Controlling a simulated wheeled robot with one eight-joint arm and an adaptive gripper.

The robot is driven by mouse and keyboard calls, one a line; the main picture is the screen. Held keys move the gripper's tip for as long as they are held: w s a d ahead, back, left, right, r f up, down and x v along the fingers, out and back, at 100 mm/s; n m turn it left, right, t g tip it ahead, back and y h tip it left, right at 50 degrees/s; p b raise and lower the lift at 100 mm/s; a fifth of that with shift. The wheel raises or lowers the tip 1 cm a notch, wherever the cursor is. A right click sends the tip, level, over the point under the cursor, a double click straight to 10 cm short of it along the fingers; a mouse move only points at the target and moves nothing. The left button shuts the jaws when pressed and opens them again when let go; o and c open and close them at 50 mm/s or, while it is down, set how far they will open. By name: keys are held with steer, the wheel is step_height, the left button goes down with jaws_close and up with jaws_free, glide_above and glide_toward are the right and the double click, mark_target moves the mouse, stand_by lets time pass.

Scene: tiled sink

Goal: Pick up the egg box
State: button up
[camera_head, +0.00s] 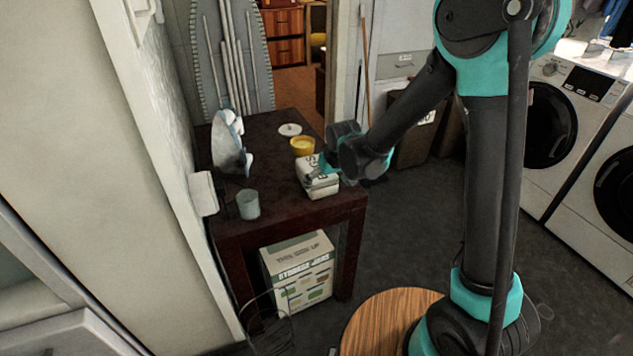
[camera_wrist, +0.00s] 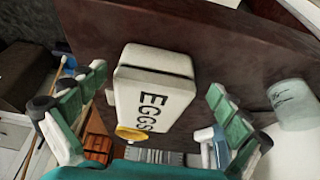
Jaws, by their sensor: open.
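The egg box (camera_head: 318,183) is a white box with dark lettering, lying on the dark brown table (camera_head: 240,227) near its right front edge. In the wrist view the egg box (camera_wrist: 155,88) shows the word EGGS and sits between my gripper's two fingers. My gripper (camera_wrist: 150,105) is open, with a finger on each side of the box and visible gaps to both. In the head view my gripper (camera_head: 325,165) is at the box's upper right, and my wrist hides part of that side.
A yellow bowl (camera_head: 303,146) and a white lid-like disc (camera_head: 290,129) stand behind the egg box. An iron (camera_head: 230,145) and a glass (camera_head: 248,204) are on the table's left. A storage box (camera_head: 298,268) is beneath the table. Washing machines (camera_head: 560,120) stand at the right.

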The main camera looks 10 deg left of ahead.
mark_target(324, 186)
steer(key=shift+w+x, duration=0.15)
steer(key=shift+x, duration=1.05)
steer(key=shift+w+x, duration=0.15)
steer(key=shift+x, duration=1.1)
steer(key=shift+r, duration=0.1)
steer(key=c, duration=1.4)
steer(key=shift+o, duration=0.2)
steer(key=shift+r, duration=0.2)
